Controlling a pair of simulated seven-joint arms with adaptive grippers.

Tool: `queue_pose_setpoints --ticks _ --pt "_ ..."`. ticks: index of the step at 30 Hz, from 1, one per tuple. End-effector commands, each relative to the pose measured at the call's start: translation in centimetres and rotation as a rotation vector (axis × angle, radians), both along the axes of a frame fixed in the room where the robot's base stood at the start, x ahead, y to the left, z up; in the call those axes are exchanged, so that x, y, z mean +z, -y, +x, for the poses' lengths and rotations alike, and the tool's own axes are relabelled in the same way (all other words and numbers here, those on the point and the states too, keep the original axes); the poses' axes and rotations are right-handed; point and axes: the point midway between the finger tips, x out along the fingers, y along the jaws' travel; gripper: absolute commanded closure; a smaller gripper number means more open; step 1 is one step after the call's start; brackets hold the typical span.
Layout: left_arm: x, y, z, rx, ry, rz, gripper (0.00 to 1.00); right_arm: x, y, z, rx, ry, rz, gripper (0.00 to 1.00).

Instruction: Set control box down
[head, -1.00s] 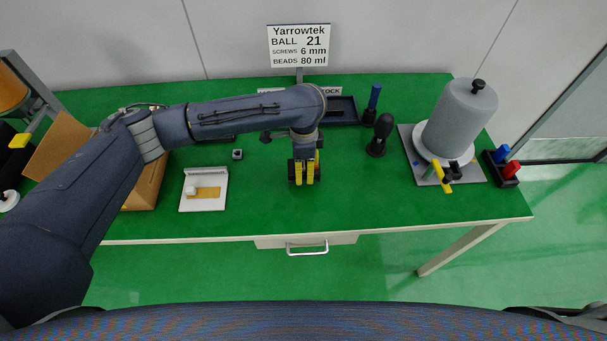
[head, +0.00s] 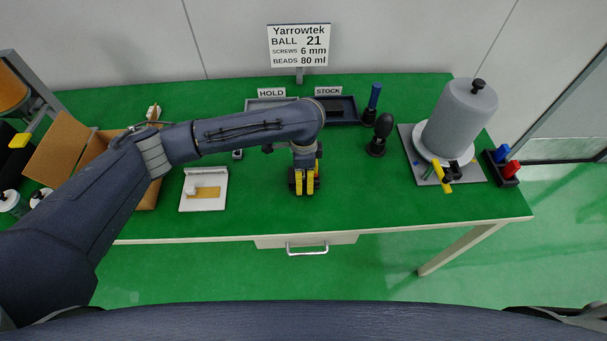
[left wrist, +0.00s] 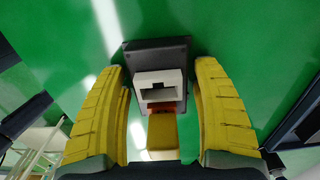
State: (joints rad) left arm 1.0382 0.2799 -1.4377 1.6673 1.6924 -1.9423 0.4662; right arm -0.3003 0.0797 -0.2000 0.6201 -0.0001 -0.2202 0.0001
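The control box (left wrist: 160,52) is a dark block. In the left wrist view it shows between my yellow fingers, with a white socketed piece (left wrist: 158,87) and a yellow part (left wrist: 163,132) nearer the camera. My left gripper (left wrist: 160,68) points down, with fingers apart and thin green gaps between them and the box. In the head view my left gripper (head: 305,190) is low over the middle of the green table, its fingers partly covering the dark box (head: 292,182). The box appears to rest on the table; its underside is hidden. My right gripper is not in view.
A white tray (head: 188,208) lies left of the gripper. The HOLD tray (head: 252,104) and STOCK tray (head: 352,110) stand behind. A dark bulb-shaped tool (head: 381,135) and a grey cylinder on a plate (head: 460,120) stand to the right. The table's front strip is clear.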

Motion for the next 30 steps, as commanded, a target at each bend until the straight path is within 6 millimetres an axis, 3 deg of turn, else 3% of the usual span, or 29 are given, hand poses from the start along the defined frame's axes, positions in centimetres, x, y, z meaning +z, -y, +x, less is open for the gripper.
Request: queue_pose_setpoints --ticks 9,14,30 --pt "0.1 0.0 0.0 0.000 0.001 0.000 0.29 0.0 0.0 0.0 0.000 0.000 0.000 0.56" --pt "1.3 0.0 0.1 -0.001 0.003 -0.001 0.29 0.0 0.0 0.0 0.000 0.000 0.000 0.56" --pt "9.5 0.0 0.1 -0.001 0.004 0.000 0.29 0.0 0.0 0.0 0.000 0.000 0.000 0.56"
